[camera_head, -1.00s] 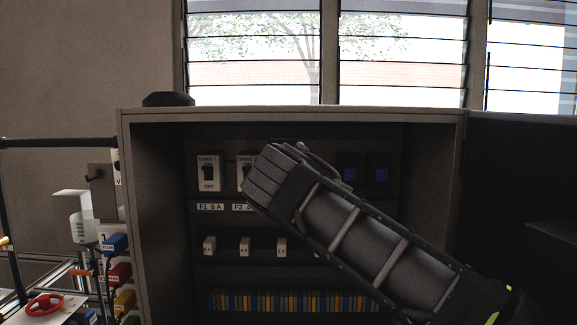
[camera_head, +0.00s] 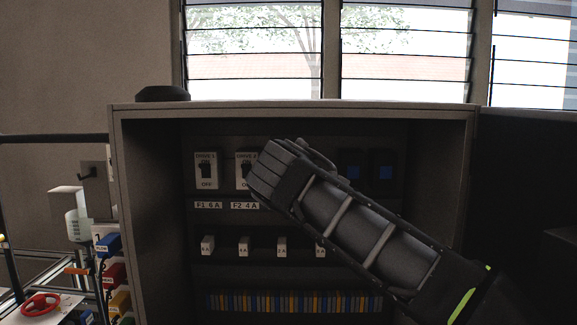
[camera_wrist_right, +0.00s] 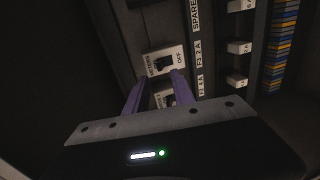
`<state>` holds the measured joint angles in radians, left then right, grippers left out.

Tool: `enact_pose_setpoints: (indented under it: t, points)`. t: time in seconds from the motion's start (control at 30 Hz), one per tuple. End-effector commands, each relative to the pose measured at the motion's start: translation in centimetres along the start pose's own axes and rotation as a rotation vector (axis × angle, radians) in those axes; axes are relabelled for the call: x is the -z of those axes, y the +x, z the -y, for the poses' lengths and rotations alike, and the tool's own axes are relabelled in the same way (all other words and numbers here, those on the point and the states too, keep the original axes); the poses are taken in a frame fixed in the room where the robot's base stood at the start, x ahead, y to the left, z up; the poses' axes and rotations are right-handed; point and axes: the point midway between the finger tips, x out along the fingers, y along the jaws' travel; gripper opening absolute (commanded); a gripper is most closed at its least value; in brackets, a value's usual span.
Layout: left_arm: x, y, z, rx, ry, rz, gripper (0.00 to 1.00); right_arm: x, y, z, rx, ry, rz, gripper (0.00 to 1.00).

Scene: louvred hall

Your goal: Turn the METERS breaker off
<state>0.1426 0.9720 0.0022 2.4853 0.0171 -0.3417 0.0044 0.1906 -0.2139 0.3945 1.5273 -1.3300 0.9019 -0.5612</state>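The METERS breaker (camera_wrist_right: 164,61) shows in the right wrist view as a white plate with a dark toggle and the word OFF at its right end. I cannot tell clearly which way its toggle leans. My right gripper (camera_wrist_right: 158,80) has its two purple fingers apart, with their tips close to the near edge of that plate. Nothing is seen between the tips. In the head view my right arm comes in from the right and its wrist hides the METERS breaker and the fingers. My left gripper is not in view.
The open cabinet (camera_head: 290,109) also holds the DRIVE 1 breaker (camera_head: 206,170), the partly covered DRIVE 2 breaker (camera_head: 243,172), two blue-faced units, small white fuse holders (camera_head: 244,246) and coloured terminals (camera_head: 290,301). Its side walls bound the space. Coloured connectors (camera_head: 114,275) stand outside at left.

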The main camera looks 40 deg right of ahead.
Motion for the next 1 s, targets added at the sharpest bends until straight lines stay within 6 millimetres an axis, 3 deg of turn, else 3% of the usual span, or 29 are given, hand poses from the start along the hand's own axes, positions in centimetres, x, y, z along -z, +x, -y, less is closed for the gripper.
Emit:
enact_pose_setpoints:
  t: [0.3,0.5,1.0]
  points:
    - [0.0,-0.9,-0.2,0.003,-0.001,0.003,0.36,-0.1,4.6,0.0,0.003,0.0,0.002,0.3]
    - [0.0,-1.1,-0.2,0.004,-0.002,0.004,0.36,-0.1,6.6,-0.1,0.001,0.0,0.002,0.3]
    - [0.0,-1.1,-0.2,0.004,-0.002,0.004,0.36,-0.1,7.4,0.0,-0.001,0.0,0.001,0.3]
